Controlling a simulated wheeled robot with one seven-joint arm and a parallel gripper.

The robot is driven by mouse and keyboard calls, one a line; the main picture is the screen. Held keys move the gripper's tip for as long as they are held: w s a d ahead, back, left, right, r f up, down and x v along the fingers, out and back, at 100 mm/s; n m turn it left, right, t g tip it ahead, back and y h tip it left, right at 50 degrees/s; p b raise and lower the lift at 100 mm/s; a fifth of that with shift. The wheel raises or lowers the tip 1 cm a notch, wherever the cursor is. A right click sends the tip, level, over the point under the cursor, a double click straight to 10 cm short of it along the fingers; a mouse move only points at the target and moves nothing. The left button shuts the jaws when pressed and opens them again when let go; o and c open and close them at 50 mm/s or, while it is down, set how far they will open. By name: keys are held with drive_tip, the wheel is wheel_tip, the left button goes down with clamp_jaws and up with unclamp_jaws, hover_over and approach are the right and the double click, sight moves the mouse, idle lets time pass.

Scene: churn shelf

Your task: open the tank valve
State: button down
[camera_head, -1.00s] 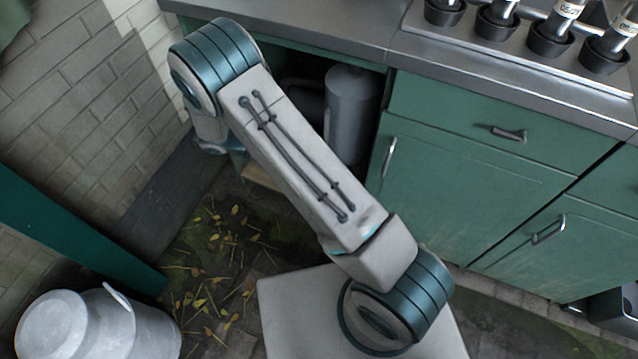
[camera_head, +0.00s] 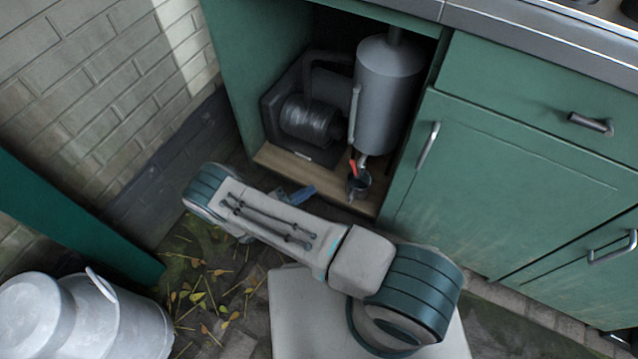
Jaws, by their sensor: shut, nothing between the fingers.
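The grey upright tank (camera_head: 388,95) stands inside the open cabinet bay under the counter. A red valve lever (camera_head: 352,167) shows low at its left front, beside a short outlet. A small dark cup (camera_head: 358,186) is below the outlet. The lever looks steep, but it is too small to tell its exact setting. My arm lies low in front of the bay. A small blue part (camera_head: 300,195), perhaps my wrist, shows just beyond the arm, left of the cup. I cannot make out any fingers; my gripper seems hidden behind the arm.
A dark pump or motor (camera_head: 308,118) with a pipe sits left of the tank. A wooden board (camera_head: 290,170) forms the bay floor. Green cabinet doors (camera_head: 500,180) are at right. A milk churn (camera_head: 80,318) and a green post (camera_head: 75,230) are at left.

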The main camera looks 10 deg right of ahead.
drive_tip(key=b+x, duration=0.2)
drive_tip(key=x, duration=1)
drive_tip(key=shift+d, duration=0.25)
drive_tip(key=shift+a+r, duration=0.1)
drive_tip(key=shift+r, duration=0.05)
